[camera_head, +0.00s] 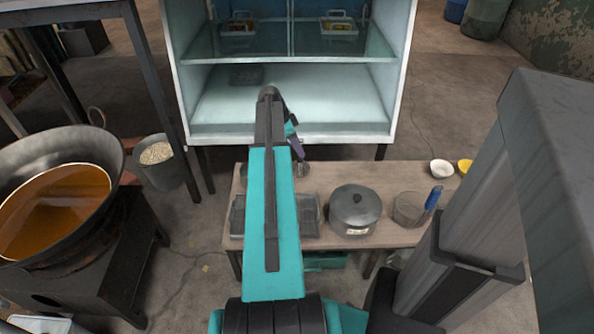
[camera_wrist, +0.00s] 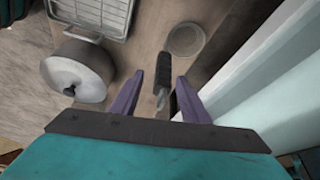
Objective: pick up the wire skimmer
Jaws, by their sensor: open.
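The wire skimmer (camera_wrist: 186,40) shows in the wrist view as a flat, round, greyish disc on the wooden table. A dark ribbed handle (camera_wrist: 163,68) appears to run from it toward my gripper; the join is not clear. In the head view my arm hides most of this. My gripper (camera_wrist: 157,96) is open, with its purple fingers on either side of the handle's near end, where a silvery piece shows. The height above the table is hard to tell. In the head view my gripper (camera_head: 297,148) is over the table's back edge, near the cabinet.
A lidded pot (camera_head: 354,211) and a wire rack tray (camera_wrist: 95,15) stand on the table (camera_head: 390,178). A blue-handled basket (camera_head: 410,209) and white bowl (camera_head: 441,169) are at right. The glass-shelved cabinet (camera_head: 330,130) stands close behind. A large pan of orange liquid (camera_head: 55,205) is at left.

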